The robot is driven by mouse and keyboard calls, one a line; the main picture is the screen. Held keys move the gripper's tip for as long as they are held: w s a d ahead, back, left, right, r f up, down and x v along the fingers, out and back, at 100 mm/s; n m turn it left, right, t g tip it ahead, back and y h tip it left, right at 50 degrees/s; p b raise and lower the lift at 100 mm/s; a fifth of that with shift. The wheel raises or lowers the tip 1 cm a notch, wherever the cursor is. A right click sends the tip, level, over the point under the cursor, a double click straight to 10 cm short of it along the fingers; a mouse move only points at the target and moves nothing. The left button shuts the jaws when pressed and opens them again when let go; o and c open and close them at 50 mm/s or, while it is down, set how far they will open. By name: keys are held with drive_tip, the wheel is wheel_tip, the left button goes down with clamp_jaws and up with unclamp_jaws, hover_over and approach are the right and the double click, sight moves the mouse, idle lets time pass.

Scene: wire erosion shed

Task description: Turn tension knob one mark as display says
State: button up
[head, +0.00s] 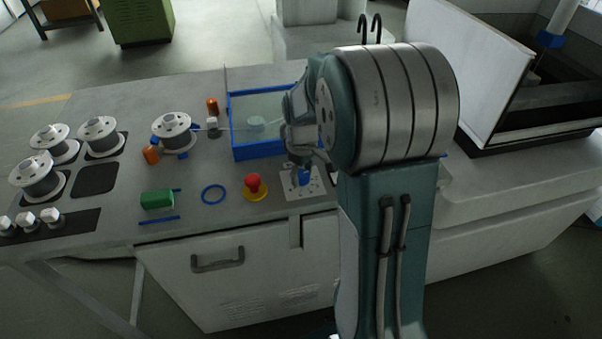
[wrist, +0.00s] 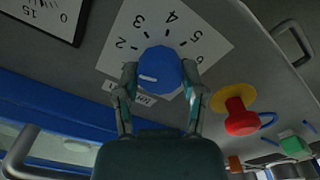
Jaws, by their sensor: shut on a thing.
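The tension knob (wrist: 160,66) is a round blue knob with a short white line on its face, pointing left in the wrist view. It sits on a white dial plate (wrist: 212,50) with 2, 3, 4 and 5 readable and tick marks. My gripper (wrist: 158,72) is shut on the knob, one finger on each side. A display (wrist: 40,15), a dark-framed white scale with 15 and 0, is cut off at top left; its reading is not visible. In the head view the knob (head: 305,174) shows below my gripper (head: 303,163), and my arm hides part of the surroundings.
A red mushroom button on a yellow base (head: 253,182) stands close left of the dial plate. A blue ring (head: 213,194) and green block (head: 157,199) lie farther left. A blue-framed tank (head: 232,148) is behind. Several wire spools (head: 102,138) stand at left.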

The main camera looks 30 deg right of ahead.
sight(302, 173)
drive_tip(key=shift+s+f+m, duration=0.15)
drive_tip(key=shift+f+m, duration=0.05)
drive_tip(key=shift+m, duration=0.3)
drive_tip(key=o, duration=1.2)
drive_tip(key=shift+c, duration=0.2)
drive_tip(key=shift+r, duration=0.1)
drive_tip(key=shift+r, duration=0.25)
wheel_tip(302, 173, up, 11)
drive_tip(key=shift+r, duration=0.2)
